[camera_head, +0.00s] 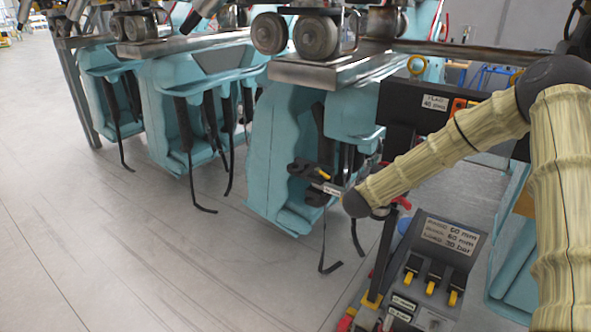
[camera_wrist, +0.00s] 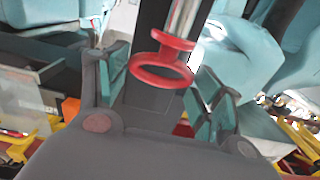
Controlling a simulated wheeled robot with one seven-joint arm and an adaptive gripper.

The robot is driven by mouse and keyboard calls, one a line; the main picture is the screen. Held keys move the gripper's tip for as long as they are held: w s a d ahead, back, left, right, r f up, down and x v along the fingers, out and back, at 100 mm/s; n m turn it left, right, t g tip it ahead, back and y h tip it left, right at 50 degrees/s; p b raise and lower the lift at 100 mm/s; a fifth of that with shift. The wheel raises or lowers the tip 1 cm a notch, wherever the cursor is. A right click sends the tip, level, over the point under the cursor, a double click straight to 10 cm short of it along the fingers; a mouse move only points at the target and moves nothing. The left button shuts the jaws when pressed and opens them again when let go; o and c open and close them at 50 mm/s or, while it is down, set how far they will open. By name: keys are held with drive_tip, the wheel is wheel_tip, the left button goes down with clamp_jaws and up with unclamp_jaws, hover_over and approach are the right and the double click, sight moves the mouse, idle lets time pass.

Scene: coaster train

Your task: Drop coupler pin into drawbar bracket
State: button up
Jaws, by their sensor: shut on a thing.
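The coupler pin (camera_wrist: 163,74) shows in the wrist view as a bright steel shaft with a red ring-shaped collar, between the fingers. My gripper (camera_wrist: 159,88) has its two teal-padded fingers on either side of it and is shut on it; the exact contact is partly hidden. In the head view my gripper is mostly hidden behind my wrist, with small red parts showing beside it. The drawbar bracket (camera_head: 303,169) appears to be the dark plates with a yellow part on the teal car, just left of my wrist. Its hole cannot be made out.
A black control panel (camera_head: 447,240) with yellow-tipped switches stands below my arm. A dark post with a yellow foot (camera_head: 373,299) stands beside it. Teal ride cars (camera_head: 200,110) with hanging straps fill the back and left. The grey floor (camera_head: 90,230) at left is clear.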

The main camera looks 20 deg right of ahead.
wheel_tip(320, 180, down, 6)
drive_tip(key=b, duration=0.3)
idle(1.1)
drive_tip(key=o, duration=1.4)
drive_tip(key=shift+c, duration=0.2)
drive_tip(key=shift+s+a, duration=0.1)
